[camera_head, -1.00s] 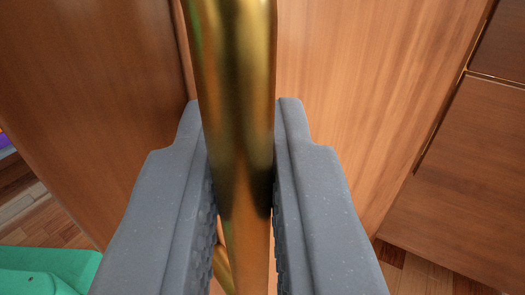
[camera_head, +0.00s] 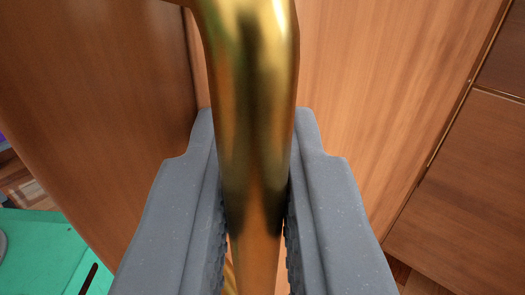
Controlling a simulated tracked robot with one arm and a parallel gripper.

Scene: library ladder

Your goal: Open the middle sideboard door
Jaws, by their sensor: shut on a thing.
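My gripper (camera_head: 255,190) is in the middle of the view, its two grey fingers shut on a brass bar handle (camera_head: 252,90). The handle runs upright between the fingers and bends over to the left at the top of the view. Behind it is a wooden door panel (camera_head: 365,100) with lighter grain. A darker wooden panel (camera_head: 90,110) stands at the left, at an angle to it, with a narrow upright edge between the two. The handle's lower mount is mostly hidden by the fingers.
At the right is a darker wooden front (camera_head: 465,190) with a seam across it. A green object (camera_head: 45,250) lies at the lower left. A little wooden floor (camera_head: 425,283) shows at the lower right.

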